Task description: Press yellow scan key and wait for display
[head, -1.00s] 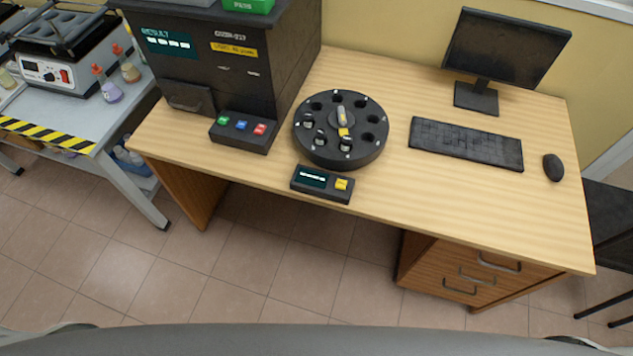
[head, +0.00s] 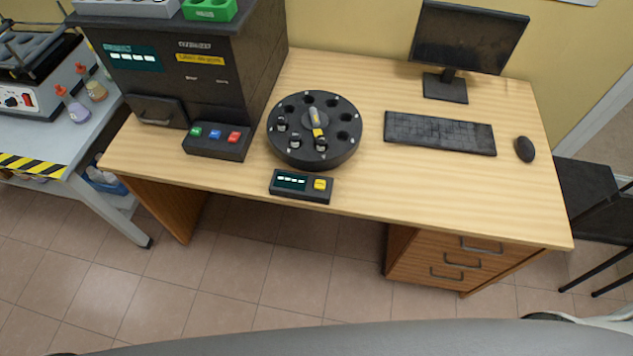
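The yellow scan key (head: 320,184) is on the right end of a small black scanner box (head: 301,196) at the desk's front edge. The box's dark display (head: 291,180) shows short white text, too small to read. Behind it stands a round black carousel (head: 330,155) with several holes, a few holding vials, and a yellow-marked pointer in its middle. Neither of my grippers is in view, and nothing touches the key.
A black analyzer (head: 262,75) with a result screen and green, blue and red buttons stands left of the carousel. A keyboard (head: 440,132), mouse (head: 525,149) and monitor (head: 468,38) are at the right. The desk's front right (head: 450,195) is clear.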

